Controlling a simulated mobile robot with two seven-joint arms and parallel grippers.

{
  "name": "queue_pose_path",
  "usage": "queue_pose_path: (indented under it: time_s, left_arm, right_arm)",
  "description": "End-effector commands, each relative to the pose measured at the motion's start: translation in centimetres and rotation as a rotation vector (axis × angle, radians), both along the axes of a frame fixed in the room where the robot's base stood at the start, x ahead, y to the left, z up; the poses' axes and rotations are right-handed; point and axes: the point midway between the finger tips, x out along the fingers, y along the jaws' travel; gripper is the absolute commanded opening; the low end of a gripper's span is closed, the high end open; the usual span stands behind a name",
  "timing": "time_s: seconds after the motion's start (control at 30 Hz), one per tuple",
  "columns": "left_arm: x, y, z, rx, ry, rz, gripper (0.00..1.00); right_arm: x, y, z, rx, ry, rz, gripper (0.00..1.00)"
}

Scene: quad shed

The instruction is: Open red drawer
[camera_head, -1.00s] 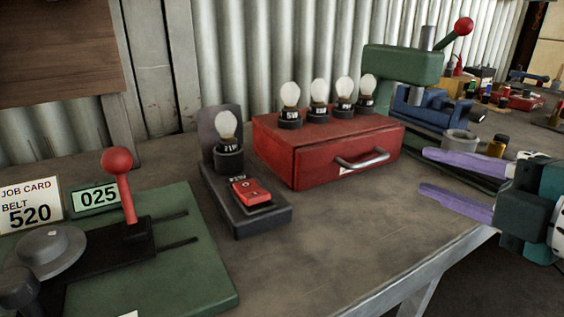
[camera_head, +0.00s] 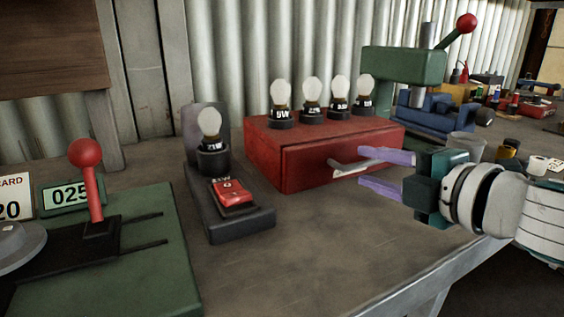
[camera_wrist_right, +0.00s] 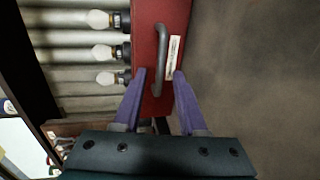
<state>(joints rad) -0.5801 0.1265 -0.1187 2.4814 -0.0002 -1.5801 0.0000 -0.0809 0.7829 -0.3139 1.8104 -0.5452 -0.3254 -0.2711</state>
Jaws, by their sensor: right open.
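The red drawer (camera_head: 318,162) is the front of a red metal box on the bench, and it looks shut. Its grey bar handle (camera_head: 352,164) is partly covered by my right gripper in the head view. My right gripper (camera_head: 372,170) has purple fingers, is open and points at the right part of the handle. In the right wrist view the drawer front (camera_wrist_right: 150,100) lies ahead, and the handle (camera_wrist_right: 163,60) runs between the lines of the two open fingers (camera_wrist_right: 160,75). I cannot tell whether the fingertips touch it. My left gripper is not in view.
Several bulbs in black sockets (camera_head: 311,110) stand on the red box. A black tester with a bulb and red switch (camera_head: 231,196) stands left of it. A green base with a red-knobbed lever (camera_head: 90,190) is farther left. A green press (camera_head: 403,65) stands behind right. The bench in front is clear.

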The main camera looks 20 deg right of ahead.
Motion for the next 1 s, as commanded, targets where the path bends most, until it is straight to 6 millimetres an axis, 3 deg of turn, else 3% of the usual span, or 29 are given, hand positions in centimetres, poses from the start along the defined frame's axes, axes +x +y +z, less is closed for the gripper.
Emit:
queue_pose_path:
  time_s: [0.17,0.47,0.83,1.0]
  left_arm:
    - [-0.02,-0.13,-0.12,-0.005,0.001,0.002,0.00]
    - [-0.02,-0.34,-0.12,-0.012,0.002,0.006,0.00]
    - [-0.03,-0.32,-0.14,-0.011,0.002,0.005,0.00]
    - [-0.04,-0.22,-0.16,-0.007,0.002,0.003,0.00]
  right_arm:
    - [1.02,0.10,-0.16,0.000,-0.001,0.000,0.41]
    - [1.13,0.13,-0.23,0.000,0.000,0.001,0.41]
    - [1.12,0.12,-0.22,0.000,0.000,0.001,0.01]
    - [1.11,0.12,-0.24,0.000,0.000,0.001,0.00]
